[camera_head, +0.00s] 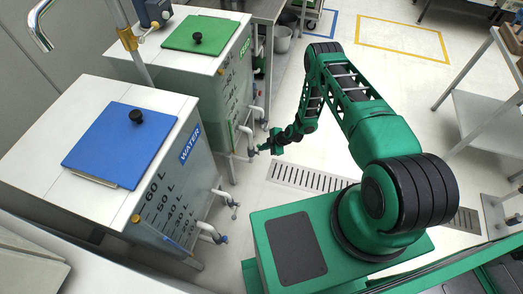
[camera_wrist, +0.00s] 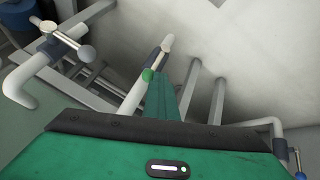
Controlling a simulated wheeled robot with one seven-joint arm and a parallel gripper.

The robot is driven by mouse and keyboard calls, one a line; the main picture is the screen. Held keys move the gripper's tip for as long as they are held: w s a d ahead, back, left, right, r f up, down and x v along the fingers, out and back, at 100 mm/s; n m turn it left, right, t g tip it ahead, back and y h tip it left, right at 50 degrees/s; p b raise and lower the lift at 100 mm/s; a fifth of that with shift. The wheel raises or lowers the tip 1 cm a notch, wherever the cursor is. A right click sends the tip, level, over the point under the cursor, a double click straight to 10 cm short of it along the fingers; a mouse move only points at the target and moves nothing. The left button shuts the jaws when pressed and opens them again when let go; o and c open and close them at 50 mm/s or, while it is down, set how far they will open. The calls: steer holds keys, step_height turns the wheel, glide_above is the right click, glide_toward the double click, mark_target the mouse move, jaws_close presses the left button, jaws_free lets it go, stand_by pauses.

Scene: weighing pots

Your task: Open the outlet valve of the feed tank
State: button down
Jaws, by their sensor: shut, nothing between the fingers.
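The tank with the green lid (camera_head: 200,34) and a green label (camera_head: 245,47) stands at the back in the head view; I take it as the feed tank. White outlet pipes (camera_head: 246,132) come out low on its right side. My gripper (camera_head: 263,149) is beside these pipes.
The water tank with a blue lid (camera_head: 135,145) stands in front, with its own outlet pipes (camera_head: 212,230). A shelf rack (camera_head: 490,110) is at the right. The floor behind my arm is open. White pipes (camera_wrist: 35,80) crowd the wrist view's left side.

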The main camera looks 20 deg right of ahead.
steer(key=s+d+r, duration=0.4)
steer(key=s+r, duration=0.2)
steer(key=r, duration=0.2)
steer(key=shift+s+d+r, duration=0.15)
steer(key=shift+s+r, duration=0.1)
steer(key=shift+s, duration=0.15)
stand_by(0.3)
